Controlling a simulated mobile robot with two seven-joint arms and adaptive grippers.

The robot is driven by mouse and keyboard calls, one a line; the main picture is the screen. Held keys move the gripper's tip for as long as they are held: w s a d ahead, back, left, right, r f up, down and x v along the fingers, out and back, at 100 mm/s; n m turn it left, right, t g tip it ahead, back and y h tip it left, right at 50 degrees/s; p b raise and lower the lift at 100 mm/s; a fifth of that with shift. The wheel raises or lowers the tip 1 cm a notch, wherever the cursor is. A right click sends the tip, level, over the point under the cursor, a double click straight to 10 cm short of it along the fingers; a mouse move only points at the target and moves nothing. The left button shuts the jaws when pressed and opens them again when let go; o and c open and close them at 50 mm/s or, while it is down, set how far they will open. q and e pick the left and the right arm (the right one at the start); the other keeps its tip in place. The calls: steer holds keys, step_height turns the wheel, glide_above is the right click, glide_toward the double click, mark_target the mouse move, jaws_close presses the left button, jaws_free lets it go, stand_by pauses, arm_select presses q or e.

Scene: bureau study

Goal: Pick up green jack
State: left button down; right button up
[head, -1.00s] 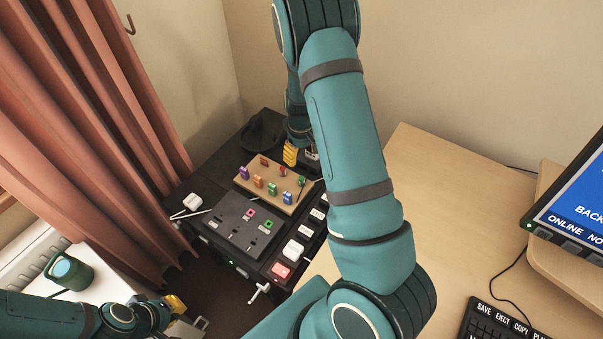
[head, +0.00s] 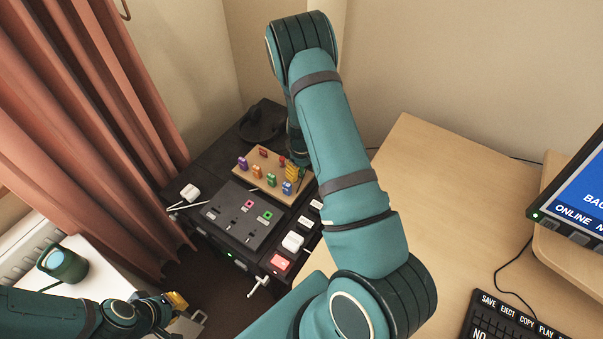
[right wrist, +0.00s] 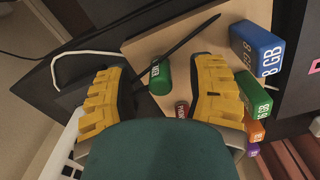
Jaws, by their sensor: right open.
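The green jack (right wrist: 160,77), a short cylinder with a white label, shows between the fingers of my right gripper (right wrist: 160,92) in the right wrist view, just beyond the fingertips. A thin dark rod or cable runs past it. The open right gripper is apart from the jack, with a finger at either side. In the head view the right gripper (head: 293,172) hangs over the right end of the tan board (head: 275,194), largely covering the green jack there. My left gripper (head: 178,301) is at the lower left, far from the board; its opening is unclear.
A blue stick (right wrist: 256,48) and a red jack (right wrist: 182,109) stand close to the fingers. Orange and purple pieces share the board. A black socket panel (head: 225,205) lies in front of it. A wooden desk (head: 425,180) is at right.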

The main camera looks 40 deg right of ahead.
steer(key=shift+f, duration=0.75)
steer(key=shift+o, duration=0.2)
steer(key=shift+r, duration=0.1)
jaws_close()
